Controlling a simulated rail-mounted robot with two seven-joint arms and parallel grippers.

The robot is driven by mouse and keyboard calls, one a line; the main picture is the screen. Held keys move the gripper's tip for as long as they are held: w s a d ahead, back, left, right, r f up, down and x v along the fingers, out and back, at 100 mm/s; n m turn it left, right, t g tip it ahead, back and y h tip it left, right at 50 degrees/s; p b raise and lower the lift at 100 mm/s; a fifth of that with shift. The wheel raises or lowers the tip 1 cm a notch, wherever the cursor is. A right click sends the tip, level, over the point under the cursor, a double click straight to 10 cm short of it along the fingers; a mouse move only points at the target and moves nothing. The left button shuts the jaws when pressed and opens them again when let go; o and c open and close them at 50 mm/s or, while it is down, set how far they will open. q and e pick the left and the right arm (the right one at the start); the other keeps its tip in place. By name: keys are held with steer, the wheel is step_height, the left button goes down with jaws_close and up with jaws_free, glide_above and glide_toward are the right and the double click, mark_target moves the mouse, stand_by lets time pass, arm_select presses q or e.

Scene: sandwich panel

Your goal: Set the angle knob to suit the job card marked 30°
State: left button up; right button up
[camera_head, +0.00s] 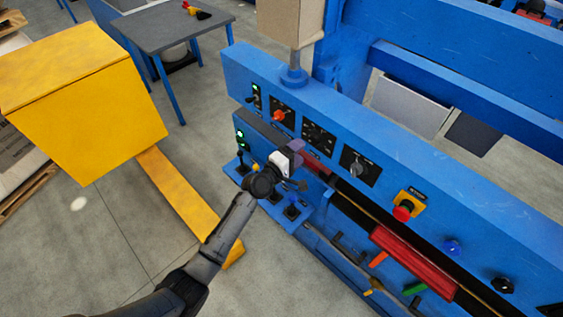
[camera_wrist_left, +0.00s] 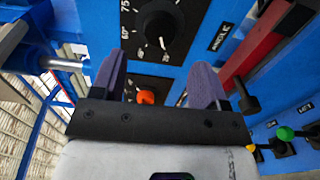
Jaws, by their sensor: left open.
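The angle knob (camera_wrist_left: 158,24) is black and round on a dark dial plate, with 60° and 75° legible at its left in the left wrist view. A white line shows at its lower edge; I cannot read its setting. In the head view, the small dark dial beside the red-orange knob appears to be the angle knob (camera_head: 318,138). My left gripper (camera_head: 293,160) is in front of the panel, just below the dials. In the left wrist view its purple fingers (camera_wrist_left: 160,78) are apart and empty, with the angle knob above the gap. No job card is legible. My right gripper is out of view.
A red-orange knob (camera_head: 279,116) and a grey knob (camera_head: 357,167) flank the dial. A red emergency button (camera_head: 403,211) sits farther right. Small levers (camera_head: 292,211) stick up below the panel. A yellow box (camera_head: 85,95) stands at left.

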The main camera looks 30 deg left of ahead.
arm_select(q)
steer(key=v, duration=0.7)
steer(key=shift+s+p, duration=0.35)
steer(key=shift+a, duration=0.1)
